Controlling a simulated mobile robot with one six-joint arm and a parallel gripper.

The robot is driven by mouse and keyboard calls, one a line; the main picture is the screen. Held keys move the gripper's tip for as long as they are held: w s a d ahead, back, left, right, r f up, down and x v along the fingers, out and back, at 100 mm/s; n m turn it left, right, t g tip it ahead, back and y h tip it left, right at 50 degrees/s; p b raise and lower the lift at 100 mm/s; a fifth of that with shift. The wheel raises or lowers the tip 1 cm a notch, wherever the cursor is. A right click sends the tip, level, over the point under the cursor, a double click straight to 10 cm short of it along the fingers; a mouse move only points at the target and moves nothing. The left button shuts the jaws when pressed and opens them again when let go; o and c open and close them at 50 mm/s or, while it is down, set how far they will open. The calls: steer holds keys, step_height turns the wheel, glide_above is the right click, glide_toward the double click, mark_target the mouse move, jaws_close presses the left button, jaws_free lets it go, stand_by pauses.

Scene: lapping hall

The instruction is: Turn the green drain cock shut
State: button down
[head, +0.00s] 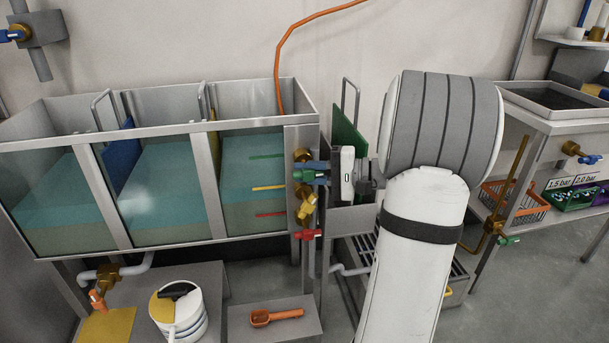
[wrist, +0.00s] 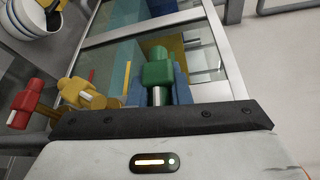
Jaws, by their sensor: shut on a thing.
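The green drain cock (head: 298,174) is on the right end post of the glass-fronted tank, above the yellow cock (head: 306,215) and the red cock (head: 307,234). My gripper (head: 316,173) reaches it from the right and is shut on its handle. In the wrist view the green cock (wrist: 157,68) stands between my two blue fingers, with my gripper (wrist: 158,85) around it. The yellow cock (wrist: 85,93) and red cock (wrist: 32,105) are to its left there, apart from my fingers. My fingers partly hide the green cock, and I cannot tell its exact turn angle.
The tank (head: 160,128) holds teal liquid over a tan layer, with green, yellow and red marks in its right compartment. A white bucket (head: 180,310) and an orange scoop (head: 276,316) are below. An orange hose (head: 280,60) enters the tank. A bench (head: 530,115) stands at right.

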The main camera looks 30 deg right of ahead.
steer(key=shift+w+r+y, duration=0.1)
steer(key=shift+r+y, duration=0.05)
steer(key=shift+y, duration=0.15)
steer(key=c, duration=1.3)
jaws_free()
steer(key=shift+c, duration=0.2)
steer(key=p+v, duration=0.2)
steer(key=v, duration=0.5)
steer(key=shift+s+d, duration=0.2)
steer(key=shift+s, duration=0.1)
